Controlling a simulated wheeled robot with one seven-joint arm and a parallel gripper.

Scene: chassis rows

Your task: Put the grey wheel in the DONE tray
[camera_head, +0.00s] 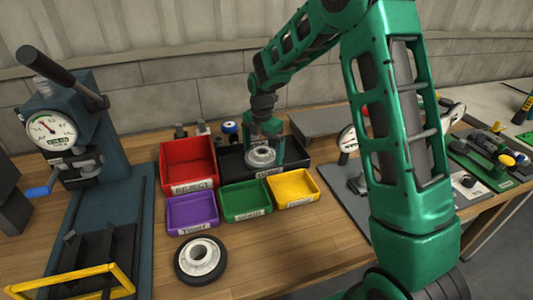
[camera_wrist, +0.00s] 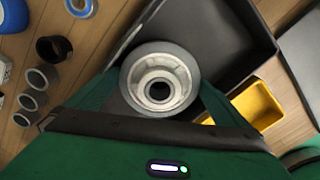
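The grey wheel (camera_head: 261,157) is at my gripper (camera_head: 265,140), over the black tray (camera_head: 232,164). In the wrist view the wheel (camera_wrist: 160,78) sits between the green fingers of my gripper (camera_wrist: 160,100), which close on its sides. Its hub faces the camera. The wheel covers part of the near edge of the black tray (camera_wrist: 215,35) in the wrist view. I cannot tell the exact gap between the wheel and the tray floor. The black tray's front label is partly hidden and too small to read surely.
A red bin (camera_head: 187,162) stands left of the black tray. Purple (camera_head: 191,213), green (camera_head: 245,200) and yellow (camera_head: 293,188) bins stand in front. A black-rimmed white wheel (camera_head: 201,260) lies on the wooden bench. A gauge press (camera_head: 60,140) stands left; small rings (camera_wrist: 38,78) lie behind the trays.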

